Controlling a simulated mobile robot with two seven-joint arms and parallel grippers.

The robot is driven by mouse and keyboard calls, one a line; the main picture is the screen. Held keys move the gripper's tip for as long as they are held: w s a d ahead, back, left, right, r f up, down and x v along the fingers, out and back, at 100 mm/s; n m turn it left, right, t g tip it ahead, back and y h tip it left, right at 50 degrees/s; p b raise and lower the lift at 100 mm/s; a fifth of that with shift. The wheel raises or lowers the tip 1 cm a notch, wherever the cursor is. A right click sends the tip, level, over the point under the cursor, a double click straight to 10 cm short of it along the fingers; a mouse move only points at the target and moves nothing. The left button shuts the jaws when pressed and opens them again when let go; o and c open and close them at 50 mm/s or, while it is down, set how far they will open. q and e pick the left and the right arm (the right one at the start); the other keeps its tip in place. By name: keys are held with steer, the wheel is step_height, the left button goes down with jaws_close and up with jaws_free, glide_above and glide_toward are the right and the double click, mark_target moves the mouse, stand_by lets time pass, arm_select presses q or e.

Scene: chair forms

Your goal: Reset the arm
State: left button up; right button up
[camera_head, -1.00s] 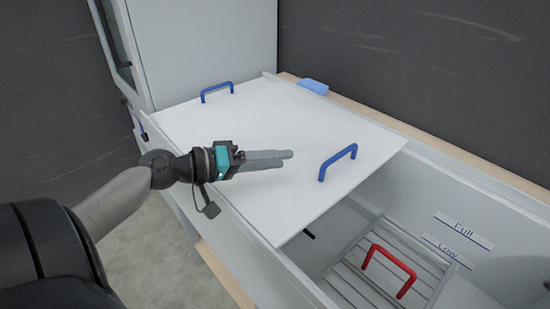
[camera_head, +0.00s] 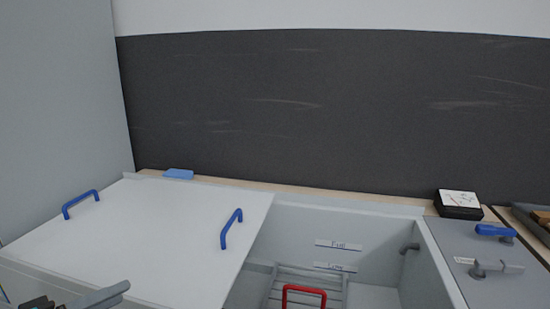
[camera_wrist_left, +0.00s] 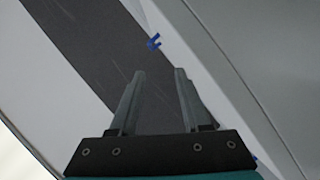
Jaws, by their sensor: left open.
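My left gripper (camera_head: 105,293) shows at the lower left edge of the head view, beside the front of the white lid. In the left wrist view its two fingers (camera_wrist_left: 160,75) are apart with nothing between them. The white lid (camera_head: 160,235) with two blue handles covers the left part of the basin. One blue handle (camera_head: 231,229) is near its right edge and the other (camera_head: 80,203) at its left. A blue handle also shows small in the left wrist view (camera_wrist_left: 153,41). My right gripper is in neither view.
The open basin (camera_head: 375,245) holds a slatted rack (camera_head: 335,288) with a red handle (camera_head: 304,290). A light blue block (camera_head: 178,174) lies on the back ledge. A black-and-white box (camera_head: 459,203) and a grey panel with a blue lever (camera_head: 494,230) are at the right.

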arm_select(q)
steer(key=s+d+f+m+g+y, duration=0.45)
steer(key=s+d+f, duration=0.3)
steer(key=f, duration=0.25)
steer(key=s+d+f+m+g+y, duration=0.3)
steer(key=s+d+f+g, duration=0.25)
steer(key=s+f, duration=0.4)
step_height(320, 180, down, 22)
steer(key=s+a+f, duration=0.2)
steer(key=s+f, duration=0.4)
steer(key=s+a+f+g, duration=0.1)
steer(key=s+a+f, duration=0.2)
steer(key=s+f, duration=0.3)
steer(key=shift+s+a+f+y, duration=0.2)
steer(key=shift+a+f+y, duration=0.1)
steer(key=shift+f+y, duration=0.25)
